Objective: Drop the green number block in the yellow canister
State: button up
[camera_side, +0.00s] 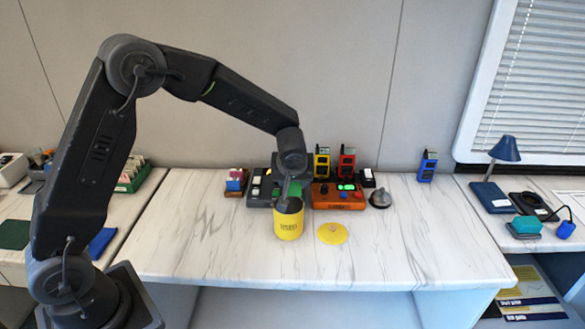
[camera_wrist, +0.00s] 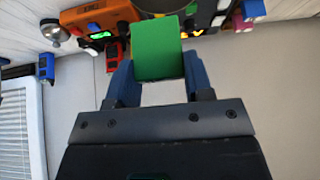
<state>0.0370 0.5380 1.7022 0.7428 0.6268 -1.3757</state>
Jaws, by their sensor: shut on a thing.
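The green block (camera_wrist: 158,50) is held between the two blue fingers of my gripper (camera_wrist: 160,72) in the wrist view; no number shows on the face I see. In the side view a bit of green (camera_side: 295,189) shows at my gripper (camera_side: 291,192), just above the mouth of the yellow canister (camera_side: 289,224). The canister stands upright and open on the marbled table. Whether the block's lower end is inside the rim, I cannot tell. A dark, rounded shape behind the block at the top of the wrist view is mostly hidden.
A round yellow lid (camera_side: 333,234) lies right of the canister. Behind stand an orange box with lit buttons (camera_side: 338,196), a dark button box (camera_side: 260,188), a grey dome (camera_side: 380,198) and small coloured devices. The table's front and right side (camera_side: 430,240) are clear.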

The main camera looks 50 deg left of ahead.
jog(key=shift+f, duration=0.7)
jog(key=o, duration=1)
jog(key=shift+r, duration=0.1)
jog(key=v, duration=1.3)
jog(key=shift+s+d+r, duration=0.2)
jog(key=shift+r, duration=0.1)
jog(key=s+r+m+h, duration=0.1)
jog(key=s+m, duration=0.2)
jog(key=s, duration=0.5)
jog(key=s+r+m+h, duration=0.2)
jog(key=s+m, duration=0.1)
jog(key=s, duration=0.5)
jog(key=s+d+r+m+t+h, duration=0.1)
jog(key=s+r+m, duration=0.1)
jog(key=s, duration=0.6)
jog(key=shift+s+r+m+h, duration=0.2)
jog(key=shift+r+m+h, duration=0.1)
jog(key=shift+m, duration=0.2)
